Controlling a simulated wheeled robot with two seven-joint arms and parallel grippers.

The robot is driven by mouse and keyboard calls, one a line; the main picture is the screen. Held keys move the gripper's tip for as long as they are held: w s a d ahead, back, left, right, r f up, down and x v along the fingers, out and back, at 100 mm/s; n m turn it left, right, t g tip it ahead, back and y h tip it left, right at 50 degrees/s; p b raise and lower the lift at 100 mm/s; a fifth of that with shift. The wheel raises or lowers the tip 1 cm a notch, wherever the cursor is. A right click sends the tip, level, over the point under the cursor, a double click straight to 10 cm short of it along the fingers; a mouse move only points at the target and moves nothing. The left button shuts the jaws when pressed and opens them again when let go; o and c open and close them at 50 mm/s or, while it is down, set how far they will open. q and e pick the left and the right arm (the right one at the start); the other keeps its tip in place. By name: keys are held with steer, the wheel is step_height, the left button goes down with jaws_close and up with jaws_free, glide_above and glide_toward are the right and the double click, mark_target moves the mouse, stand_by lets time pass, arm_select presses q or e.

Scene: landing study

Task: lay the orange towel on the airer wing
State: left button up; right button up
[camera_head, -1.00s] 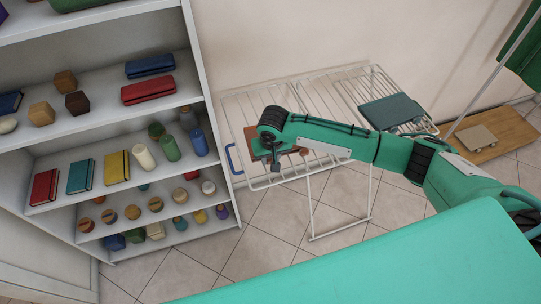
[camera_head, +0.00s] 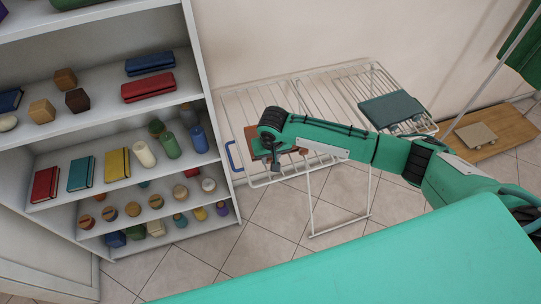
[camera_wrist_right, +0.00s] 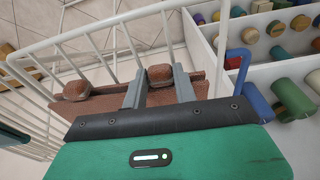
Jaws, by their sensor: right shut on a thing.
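The orange towel, a brownish-orange folded piece (camera_head: 252,137), is at the left end of the white wire airer (camera_head: 330,97), partly hidden by my right gripper (camera_head: 275,165). In the right wrist view the towel (camera_wrist_right: 100,104) lies flat along the airer's rails, with rounded brown lumps on it. My right gripper (camera_wrist_right: 160,88) has its two grey fingers on either side of one lump and is shut on it. The towel appears to touch the airer's wires, but I cannot tell whether the airer bears its weight. My left gripper is not in view.
A folded teal cloth (camera_head: 391,109) lies on the airer's right part. A white shelf unit (camera_head: 212,120) with books, bottles and blocks stands close on the left. A wooden board (camera_head: 500,140) lies at the right.

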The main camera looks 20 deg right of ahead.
steer(key=shift+f, duration=0.3)
steer(key=o, duration=1)
step_height(320, 180, up, 7)
steer(key=p, duration=0.8)
steer(key=shift+f, duration=0.1)
